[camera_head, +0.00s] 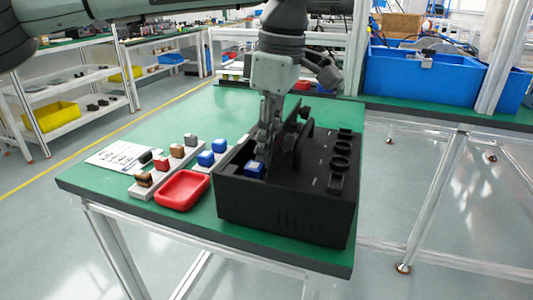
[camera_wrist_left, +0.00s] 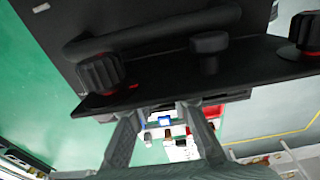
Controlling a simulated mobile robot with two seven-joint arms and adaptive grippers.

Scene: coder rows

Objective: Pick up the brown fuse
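Brown-toned fuses stand in a row on a white strip in the head view: a brown-orange one (camera_head: 144,179) at the near end and a brown one (camera_head: 177,151) farther back, with a red fuse (camera_head: 161,163) between them. I cannot tell which is the task's brown fuse. My left gripper (camera_head: 262,153) points down at the left side of the black box (camera_head: 285,208), beside its raised dark panel (camera_head: 291,140). In the left wrist view its fingers (camera_wrist_left: 160,108) are spread, close to the panel's edge. No fuse is between them. My right gripper is not in view.
A blue fuse (camera_head: 254,169) sits inside the black box. Blue fuses (camera_head: 206,158) stand on another white strip. A red tray (camera_head: 182,190) lies in front of the strips, and a printed sheet (camera_head: 116,155) lies left. The green table (camera_head: 225,107) is clear behind them.

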